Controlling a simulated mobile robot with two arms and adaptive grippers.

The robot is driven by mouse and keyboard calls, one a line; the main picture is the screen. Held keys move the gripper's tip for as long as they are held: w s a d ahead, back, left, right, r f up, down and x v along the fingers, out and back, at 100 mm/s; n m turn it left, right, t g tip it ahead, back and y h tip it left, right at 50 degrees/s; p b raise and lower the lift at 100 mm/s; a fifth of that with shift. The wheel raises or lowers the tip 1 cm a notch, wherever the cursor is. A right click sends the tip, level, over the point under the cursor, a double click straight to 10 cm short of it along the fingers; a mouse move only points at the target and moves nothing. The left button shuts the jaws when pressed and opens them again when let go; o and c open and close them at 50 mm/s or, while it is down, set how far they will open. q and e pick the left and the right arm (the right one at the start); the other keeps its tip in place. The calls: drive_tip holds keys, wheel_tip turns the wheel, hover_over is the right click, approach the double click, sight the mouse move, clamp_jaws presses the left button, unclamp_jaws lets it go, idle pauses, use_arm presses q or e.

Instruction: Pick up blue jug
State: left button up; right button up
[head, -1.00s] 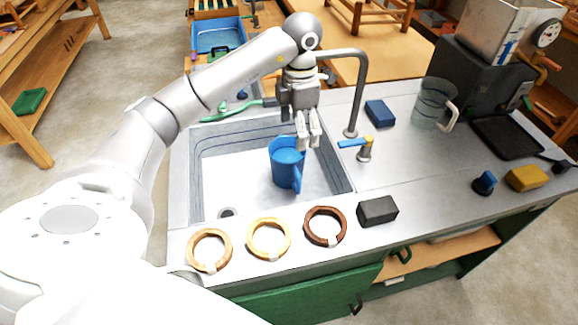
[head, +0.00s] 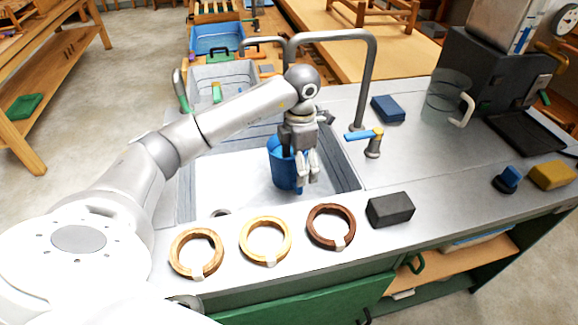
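The blue jug (head: 283,170) stands upright in the sink basin (head: 225,190), near its right side. My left gripper (head: 307,182) points down at the right side of the jug, where its fingers cover the jug's handle. The fingers are close together, with at most a small gap. I cannot tell whether they touch or grip the handle. My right gripper is not in view.
A grey faucet (head: 370,85) with a blue-handled tap (head: 373,143) stands right of the basin. Three rings lie on the front counter edge beside a dark block (head: 390,209). A clear jug (head: 447,95) and a blue sponge (head: 388,108) are farther right.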

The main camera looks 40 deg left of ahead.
use_arm(q)
drive_tip(key=f, duration=0.5)
drive_tip(key=shift+a+f+p, duration=0.15)
drive_tip(key=shift+a+p, duration=0.1)
drive_tip(key=shift+p, duration=0.15)
drive_tip(key=c, duration=1.1)
drive_tip(key=shift+w, duration=0.1)
drive_tip(key=shift+c, duration=0.7)
